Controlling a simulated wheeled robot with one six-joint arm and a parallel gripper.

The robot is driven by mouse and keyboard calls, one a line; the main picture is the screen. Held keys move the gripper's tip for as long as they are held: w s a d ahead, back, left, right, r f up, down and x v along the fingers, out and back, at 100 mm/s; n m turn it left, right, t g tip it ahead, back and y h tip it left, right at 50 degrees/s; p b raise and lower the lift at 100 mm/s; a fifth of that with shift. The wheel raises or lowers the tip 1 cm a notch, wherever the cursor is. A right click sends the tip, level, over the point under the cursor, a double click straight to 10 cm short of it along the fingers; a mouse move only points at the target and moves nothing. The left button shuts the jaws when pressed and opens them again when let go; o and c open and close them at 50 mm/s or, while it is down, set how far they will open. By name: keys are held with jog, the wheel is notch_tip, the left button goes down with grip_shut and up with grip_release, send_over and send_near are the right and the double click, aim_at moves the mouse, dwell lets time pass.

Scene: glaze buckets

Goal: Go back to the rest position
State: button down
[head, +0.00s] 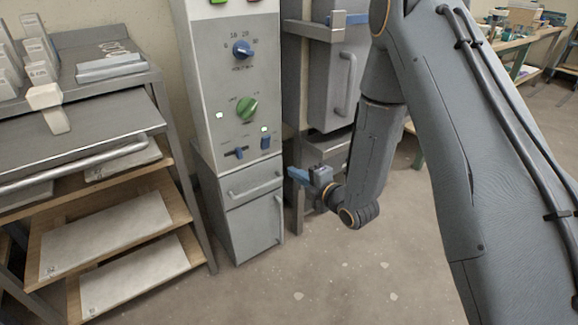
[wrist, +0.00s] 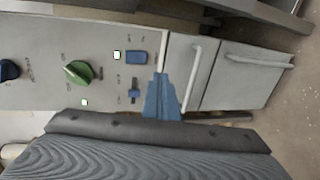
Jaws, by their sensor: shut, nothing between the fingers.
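My gripper (head: 298,175) has blue fingers and is shut and empty. In the head view it is in front of the grey control cabinet (head: 208,90), near its lower right side. In the wrist view my gripper (wrist: 161,78) points at the cabinet, which appears turned sideways. The cabinet panel has a green knob (head: 247,108), a blue knob (head: 242,49), a blue rocker switch (head: 266,142) and a small blue slider (head: 238,152). Two small indicators beside the controls are lit. I cannot tell whether the fingertips touch the cabinet.
A metal rack (head: 190,170) with slabs on wooden shelves stands at the left, with a long handle (head: 75,165) across its front. A grey cabinet with a vertical handle (head: 345,84) stands behind my arm. A bench (head: 515,45) is at the far right. The floor (head: 330,285) in front is clear.

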jog(key=shift+s+d, duration=0.2)
dwell(0.4)
jog(key=s+d+r+m+g+h, duration=0.5)
jog(key=s+d+r+m+h, duration=0.15)
jog(key=r+m, duration=0.35)
jog(key=s+d+r+m+g+h, duration=0.1)
jog(key=s+r+m+g, duration=0.25)
jog(key=s, duration=0.55)
jog(key=s+d+r+m+g+p, duration=0.15)
jog(key=s+m, duration=0.35)
jog(key=s, duration=0.5)
jog(key=s+d+r+m+g+h, duration=0.1)
jog(key=s+r+m+g, duration=0.25)
jog(key=s, duration=0.55)
jog(key=d+r+m+p, duration=0.3)
jog(key=d+r+p, duration=0.5)
jog(key=p, duration=0.8)
jog(key=shift+r+t+h, duration=0.35)
jog(key=shift+r+t, duration=0.1)
jog(key=shift+r, duration=0.05)
jog(key=shift+d, duration=0.1)
